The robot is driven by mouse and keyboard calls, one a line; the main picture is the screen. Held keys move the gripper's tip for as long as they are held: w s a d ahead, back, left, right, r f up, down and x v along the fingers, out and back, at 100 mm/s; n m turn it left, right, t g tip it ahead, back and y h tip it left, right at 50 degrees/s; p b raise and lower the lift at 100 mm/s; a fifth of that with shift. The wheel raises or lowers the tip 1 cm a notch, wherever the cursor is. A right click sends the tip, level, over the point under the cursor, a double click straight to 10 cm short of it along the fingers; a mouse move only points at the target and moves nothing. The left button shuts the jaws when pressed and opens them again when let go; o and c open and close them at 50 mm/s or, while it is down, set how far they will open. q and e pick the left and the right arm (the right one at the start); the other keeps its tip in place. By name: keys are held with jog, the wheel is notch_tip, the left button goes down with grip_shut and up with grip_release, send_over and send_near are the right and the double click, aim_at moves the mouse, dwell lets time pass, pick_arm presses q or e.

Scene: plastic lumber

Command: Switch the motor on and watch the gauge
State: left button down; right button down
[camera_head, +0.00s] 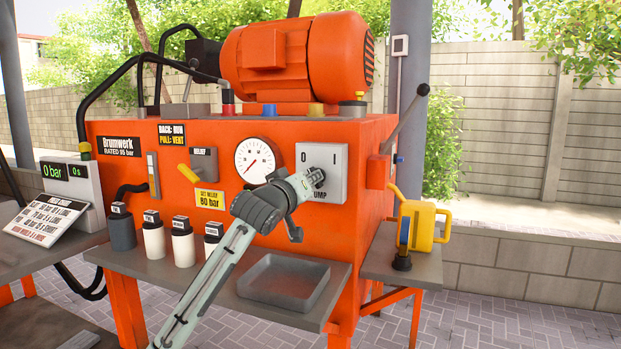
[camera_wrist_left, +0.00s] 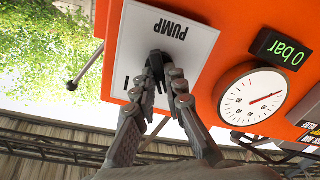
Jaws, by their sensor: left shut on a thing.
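The orange motor (camera_head: 300,60) sits on top of the orange power unit. The pump switch plate (camera_head: 334,158), marked 0 and I, is on the front of the unit. My left gripper (camera_head: 314,177) is at the plate; in the left wrist view its fingers (camera_wrist_left: 166,80) are shut on the dark switch knob (camera_wrist_left: 157,62). The knob is mostly hidden by the fingers, and I cannot tell which mark it points to. The round white gauge (camera_head: 257,160) is left of the plate, its red needle pointing to the lower left. My right gripper is not in view.
A digital display (camera_head: 63,172) at the left reads 0 bar and 0 s. A yellow-handled lever (camera_head: 188,173), several labelled bottles (camera_head: 153,236), a grey tray (camera_head: 284,282) and a yellow device (camera_head: 422,225) are around. A long black-knobbed lever (camera_head: 405,120) sticks out at the right.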

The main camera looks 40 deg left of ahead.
pick_arm(q)
jog(key=shift+d+m+p, duration=0.15)
jog(key=shift+m+p, duration=0.3)
jog(key=shift+m, duration=5.95)
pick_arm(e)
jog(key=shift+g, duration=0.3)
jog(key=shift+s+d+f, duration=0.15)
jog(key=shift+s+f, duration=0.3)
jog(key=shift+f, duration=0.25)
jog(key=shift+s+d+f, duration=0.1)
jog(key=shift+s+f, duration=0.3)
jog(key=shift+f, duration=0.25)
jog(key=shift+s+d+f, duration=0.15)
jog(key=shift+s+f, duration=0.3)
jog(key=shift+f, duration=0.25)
pick_arm(q)
jog(key=c, duration=1.6)
grip_release()
